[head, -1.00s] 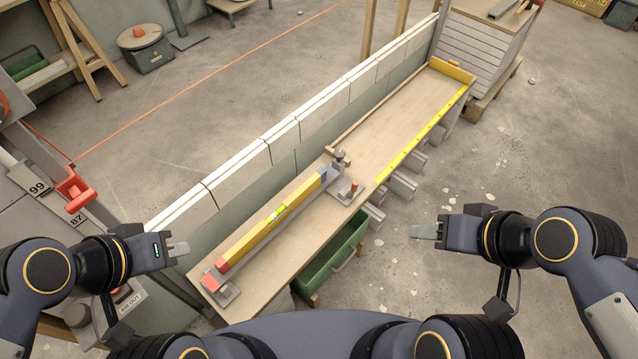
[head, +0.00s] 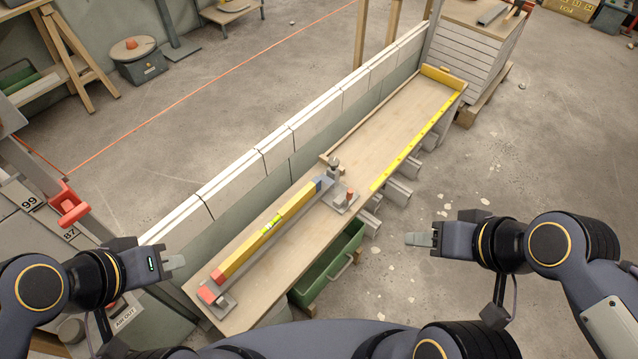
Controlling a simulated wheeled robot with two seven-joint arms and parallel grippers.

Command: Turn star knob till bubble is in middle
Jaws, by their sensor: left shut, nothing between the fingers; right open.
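A yellow spirit level (head: 250,244) with a red near end and a blue far end lies on a grey rail along the wooden bench. Its green-yellow vial (head: 271,224) is near its middle; the bubble is too small to place. At the far end a metal bracket carries a dark grey knob (head: 334,162), probably the star knob, and a small orange-red piece (head: 350,196). My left gripper (head: 174,262) is shut and empty, left of the level's red end. My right gripper (head: 419,239) is open and empty, right of the bench over the floor. Neither touches anything.
A low block wall (head: 279,149) runs along the bench's back edge. A yellow tape strip (head: 417,145) lines the far bench's right edge. A red clamp-like part (head: 69,206) stands at left.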

